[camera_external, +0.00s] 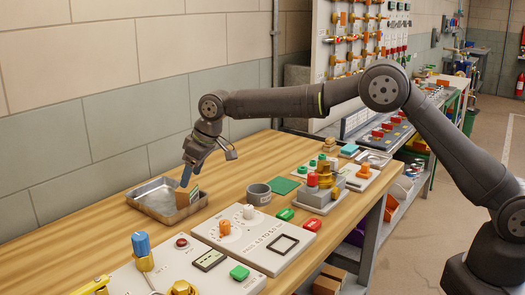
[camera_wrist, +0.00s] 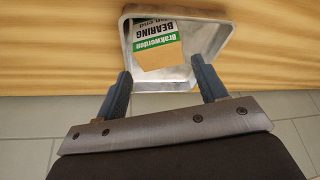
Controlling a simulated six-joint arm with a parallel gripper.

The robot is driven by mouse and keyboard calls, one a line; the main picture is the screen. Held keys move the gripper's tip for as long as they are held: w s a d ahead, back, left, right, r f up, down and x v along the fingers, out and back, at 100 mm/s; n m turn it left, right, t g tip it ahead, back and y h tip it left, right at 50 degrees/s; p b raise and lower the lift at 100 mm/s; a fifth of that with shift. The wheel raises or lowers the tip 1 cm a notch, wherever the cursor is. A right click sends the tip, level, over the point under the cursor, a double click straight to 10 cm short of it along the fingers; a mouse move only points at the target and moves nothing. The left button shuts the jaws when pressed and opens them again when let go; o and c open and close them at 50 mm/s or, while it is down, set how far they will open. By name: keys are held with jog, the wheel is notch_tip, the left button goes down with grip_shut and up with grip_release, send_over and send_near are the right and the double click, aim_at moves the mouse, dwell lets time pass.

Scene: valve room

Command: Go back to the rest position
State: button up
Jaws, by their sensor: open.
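My gripper (camera_external: 197,171) hangs over the metal tray (camera_external: 142,201) on the wooden bench. Its two blue-tipped fingers stand apart with nothing between them in the wrist view (camera_wrist: 162,92). A bearing box (camera_external: 187,197), brown with a white and green label, is in the tray at its right end. The box (camera_wrist: 160,48) lies beyond the fingertips in the wrist view, inside the tray (camera_wrist: 219,32), and looks apart from them. My arm reaches across the bench from the right.
Control panels (camera_external: 277,236) with knobs and buttons fill the front. A valve block (camera_external: 321,190) stands farther right. The wall is behind the tray. Bare wood lies left and in front of the tray.

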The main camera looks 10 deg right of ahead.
aim_at(186, 190)
jog(key=x, duration=0.6)
jog(key=shift+f, duration=0.3)
notch_tip(186, 190, up, 3)
jog(key=shift+f, duration=0.1)
jog(key=shift+r, duration=0.55)
